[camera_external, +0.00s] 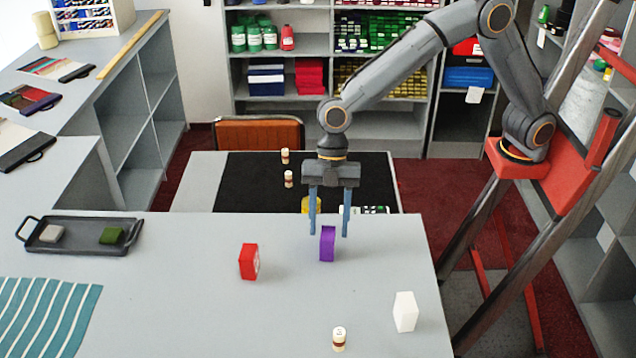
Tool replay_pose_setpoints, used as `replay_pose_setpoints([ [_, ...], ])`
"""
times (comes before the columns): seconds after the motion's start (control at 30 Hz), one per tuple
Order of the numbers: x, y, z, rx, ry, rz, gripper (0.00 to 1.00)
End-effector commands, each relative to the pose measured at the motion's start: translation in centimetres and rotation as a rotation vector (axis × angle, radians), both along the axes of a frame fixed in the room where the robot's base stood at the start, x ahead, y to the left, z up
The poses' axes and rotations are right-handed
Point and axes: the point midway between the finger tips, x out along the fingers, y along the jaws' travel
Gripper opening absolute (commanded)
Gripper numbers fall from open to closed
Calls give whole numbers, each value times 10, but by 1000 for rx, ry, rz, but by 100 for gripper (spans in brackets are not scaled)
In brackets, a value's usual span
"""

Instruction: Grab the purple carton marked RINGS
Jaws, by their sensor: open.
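The purple carton (327,244) stands upright on the grey counter, near its back edge. No lettering on it is readable from this side. My gripper (329,228) points straight down with its two blue fingers apart. The fingers appear on either side of the carton's upper part, with the carton between them in the picture. I cannot tell whether they are level with it in depth or touch it. Nothing is held.
A red carton (248,261) stands left of the purple one. A white carton (405,312) and a small cream cylinder (339,338) are nearer the front. A dark tray (75,246) and a striped cloth (45,312) lie left. The counter between is clear.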

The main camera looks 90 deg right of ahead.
Motion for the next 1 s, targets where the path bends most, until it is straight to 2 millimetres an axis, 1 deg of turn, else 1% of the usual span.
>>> replay_pose_setpoints([
  [0.33, 2, 15, -38, -1, 3, -2, 48],
  [0.47, 3, 17, -42, -1, 0, -1, 48],
  [0.63, 3, 17, -43, -1, 0, -2, 48],
  [0.67, 3, 17, -43, -1, 0, -2, 45],
  [0.9, 3, 17, -43, -1, 1, -2, 5],
  [0.93, 3, 17, -43, -1, 0, -2, 3],
  [1.0, 3, 17, -43, -1, 0, -2, 3],
])
